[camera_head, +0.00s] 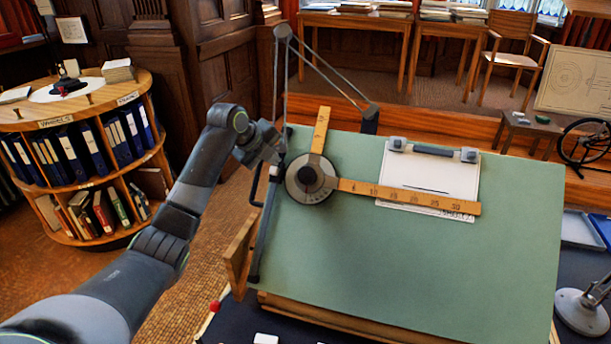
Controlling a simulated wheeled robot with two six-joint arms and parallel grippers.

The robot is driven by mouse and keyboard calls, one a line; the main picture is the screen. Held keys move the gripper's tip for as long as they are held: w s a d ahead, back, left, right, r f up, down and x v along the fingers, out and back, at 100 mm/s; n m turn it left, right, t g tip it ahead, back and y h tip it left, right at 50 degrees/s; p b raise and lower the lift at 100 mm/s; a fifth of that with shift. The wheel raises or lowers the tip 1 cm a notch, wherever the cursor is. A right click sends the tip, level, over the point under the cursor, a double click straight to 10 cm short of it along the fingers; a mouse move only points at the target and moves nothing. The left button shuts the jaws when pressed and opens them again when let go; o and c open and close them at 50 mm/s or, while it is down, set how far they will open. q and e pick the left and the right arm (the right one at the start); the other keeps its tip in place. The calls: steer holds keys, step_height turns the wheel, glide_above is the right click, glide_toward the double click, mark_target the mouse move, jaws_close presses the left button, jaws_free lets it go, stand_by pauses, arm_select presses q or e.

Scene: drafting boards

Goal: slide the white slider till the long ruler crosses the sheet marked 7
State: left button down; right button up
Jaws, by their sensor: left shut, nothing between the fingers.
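The green drafting board (400,270) is tilted. A drafting machine with a round grey head and black knob (309,176) lies at its upper left. Its long wooden ruler (410,195) runs right from the head and lies across the lower part of a white sheet (425,170). The sheet is clipped near the board's top; its small corner lettering is too blurred to read surely. The short ruler (321,130) points up. My left gripper (276,151) is shut and empty by the board's upper left edge. My right gripper is out of view.
A round bookshelf (75,190) with binders stands at left, clear of the board. Linkage rods (330,80) rise behind the board's top left. A lamp base (583,312) stands at the right. The board's lower part is bare.

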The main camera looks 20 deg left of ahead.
arm_select(q)
steer(key=shift+w+f, duration=0.2)
steer(key=shift+f, duration=0.05)
steer(key=shift+w+f, duration=0.25)
stand_by(0.5)
steer(key=shift+s+f, duration=0.3)
steer(key=shift+f, duration=0.1)
steer(key=shift+s+d+f, duration=0.15)
steer(key=shift+s+f, duration=2.45)
steer(key=shift+s, duration=0.1)
